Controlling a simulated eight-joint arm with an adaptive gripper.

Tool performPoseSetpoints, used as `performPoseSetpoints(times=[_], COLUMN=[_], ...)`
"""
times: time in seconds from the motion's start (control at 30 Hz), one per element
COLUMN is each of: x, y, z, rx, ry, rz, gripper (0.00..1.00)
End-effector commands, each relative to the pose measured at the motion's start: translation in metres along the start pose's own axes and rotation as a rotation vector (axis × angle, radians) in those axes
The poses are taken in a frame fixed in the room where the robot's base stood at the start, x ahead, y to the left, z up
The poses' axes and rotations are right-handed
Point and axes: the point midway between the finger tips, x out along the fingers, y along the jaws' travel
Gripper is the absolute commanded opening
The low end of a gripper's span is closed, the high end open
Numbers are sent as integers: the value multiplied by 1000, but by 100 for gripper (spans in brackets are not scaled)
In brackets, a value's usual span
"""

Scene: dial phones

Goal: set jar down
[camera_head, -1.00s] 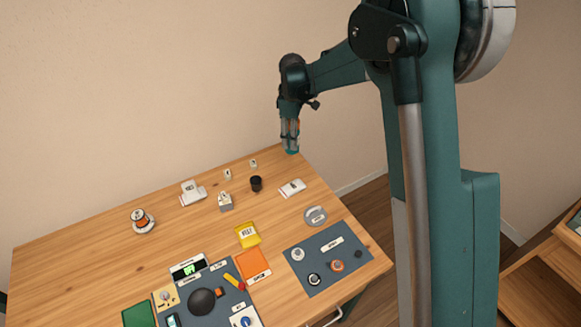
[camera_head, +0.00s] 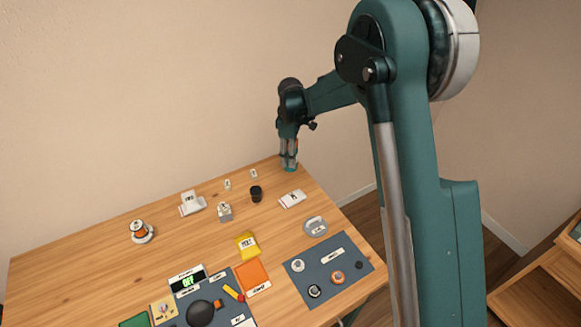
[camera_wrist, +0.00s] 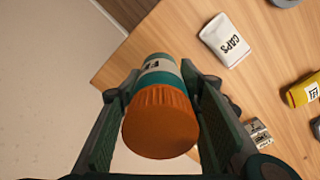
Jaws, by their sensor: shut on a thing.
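My gripper (camera_wrist: 160,115) is shut on the jar, with one finger on each side of it. The jar (camera_wrist: 160,122) has a ribbed orange cap towards the wrist camera and a teal body with a white label. In the head view the jar (camera_head: 290,168) shows as a small teal and orange piece between the fingers, upright, at the back right corner of the wooden table (camera_head: 95,260). I cannot tell whether its base touches the table.
A white packet marked CAPS (camera_wrist: 228,40) lies near the gripper; it also shows in the head view (camera_head: 292,199). The table's right edge is close.

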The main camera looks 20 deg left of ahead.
Motion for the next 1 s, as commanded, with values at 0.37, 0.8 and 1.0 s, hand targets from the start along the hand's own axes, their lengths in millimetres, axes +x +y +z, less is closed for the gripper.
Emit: performPoseSetpoints(times=[0.37, 0.8, 1.0], x=[15, 41, 53], y=[0, 0, 0], z=[0, 0, 0], rx=[0, 0, 0], ry=[0, 0, 0], rz=[0, 0, 0], gripper=[18, 18, 18])
